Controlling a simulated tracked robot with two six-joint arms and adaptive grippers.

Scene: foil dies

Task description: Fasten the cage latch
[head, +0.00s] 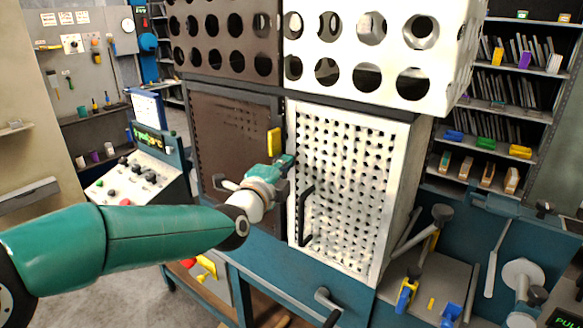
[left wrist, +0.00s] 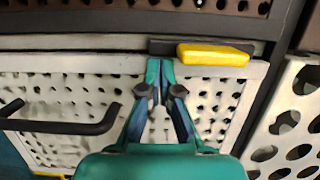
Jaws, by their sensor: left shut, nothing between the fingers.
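The cage door (head: 350,190) is a white perforated panel that looks closed in its frame. It also shows in the left wrist view (left wrist: 215,105). A black bar handle (head: 305,214) sits on its left side and appears in the left wrist view (left wrist: 60,126). The yellow latch (head: 274,142) is upright by the door's left edge; in the left wrist view the latch (left wrist: 214,55) lies on a dark plate. My left gripper (head: 289,162) is shut and empty, just below the latch; its tips (left wrist: 160,63) are beside the latch's end. Whether they touch is unclear. My right gripper is out of view.
A white box with round holes (head: 370,45) sits above the cage, and a dark brown panel (head: 235,140) is to its left. A control console (head: 135,180) stands at the left. Tools and clamps lie on the bench (head: 440,285) at the right.

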